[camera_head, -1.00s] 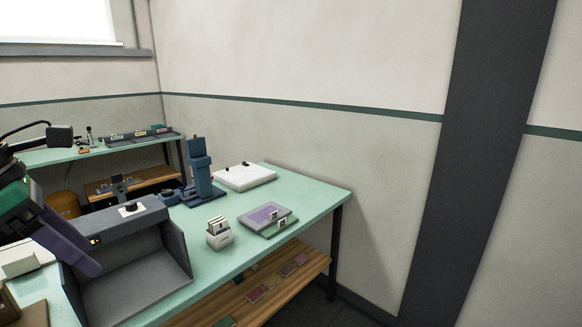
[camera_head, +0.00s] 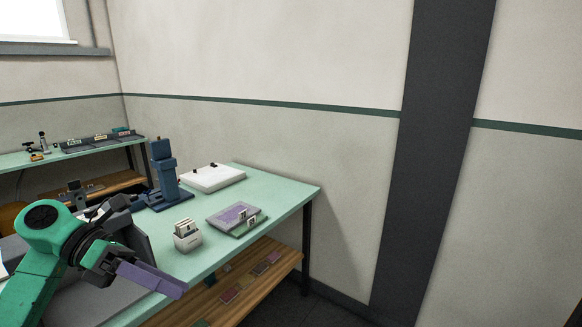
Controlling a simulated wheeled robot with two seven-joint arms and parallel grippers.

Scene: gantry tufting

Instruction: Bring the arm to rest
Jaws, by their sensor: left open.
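My left arm comes in from the lower left, with a green link and a round green joint. My left gripper (camera_head: 140,268) is at the lower left, in front of the grey open-fronted box and over the near side of the green-topped bench (camera_head: 277,192). It is open, with a purple part pointing to the lower right. I see nothing held in it. The arm hides much of the grey box. My right gripper is not in view.
On the bench stand a blue press-like device (camera_head: 164,175), a white flat box (camera_head: 213,178), a white card holder (camera_head: 187,236) and purple and green pads (camera_head: 234,216). A wooden shelf (camera_head: 220,300) is below. A dark pillar (camera_head: 440,150) stands right.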

